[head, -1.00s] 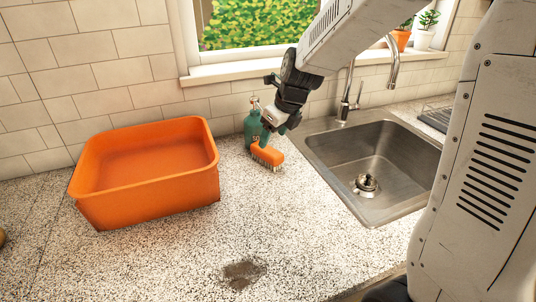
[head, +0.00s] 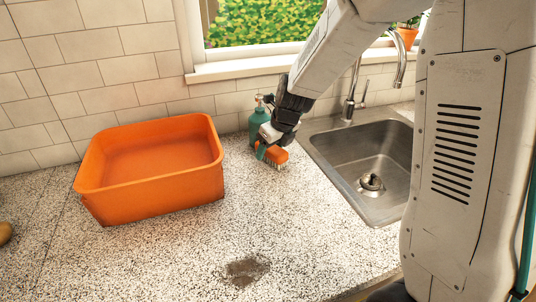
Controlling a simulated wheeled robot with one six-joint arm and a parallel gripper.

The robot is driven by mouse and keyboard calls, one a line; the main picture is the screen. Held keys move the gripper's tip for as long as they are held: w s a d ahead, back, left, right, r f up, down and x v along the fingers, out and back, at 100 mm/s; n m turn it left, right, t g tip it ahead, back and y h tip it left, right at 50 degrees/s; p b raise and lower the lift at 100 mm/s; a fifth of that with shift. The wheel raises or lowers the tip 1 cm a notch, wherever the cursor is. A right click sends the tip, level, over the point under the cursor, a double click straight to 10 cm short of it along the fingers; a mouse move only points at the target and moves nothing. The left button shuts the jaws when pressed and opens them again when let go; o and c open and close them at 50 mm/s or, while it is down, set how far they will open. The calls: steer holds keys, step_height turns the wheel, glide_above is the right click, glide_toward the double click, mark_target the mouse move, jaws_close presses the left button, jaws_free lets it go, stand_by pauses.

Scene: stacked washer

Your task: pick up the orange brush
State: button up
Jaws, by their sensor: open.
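The orange brush (head: 278,157) with pale bristles lies on the speckled counter, between the orange tub and the sink. My gripper (head: 265,146) is open and low over the brush, pointing down at it. A finger overlaps the brush's left end in the picture. I cannot tell whether the fingers touch it or sit around it. The gripper hides part of the brush's top.
A green soap bottle (head: 257,121) stands just behind the gripper, close to the brush. The orange tub (head: 155,200) is to the left. The steel sink (head: 345,165) is to the right. The front counter is clear apart from a dark stain (head: 245,270).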

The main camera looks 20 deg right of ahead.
steer(key=shift+f, duration=0.25)
stand_by(0.5)
steer(key=c, duration=1.2)
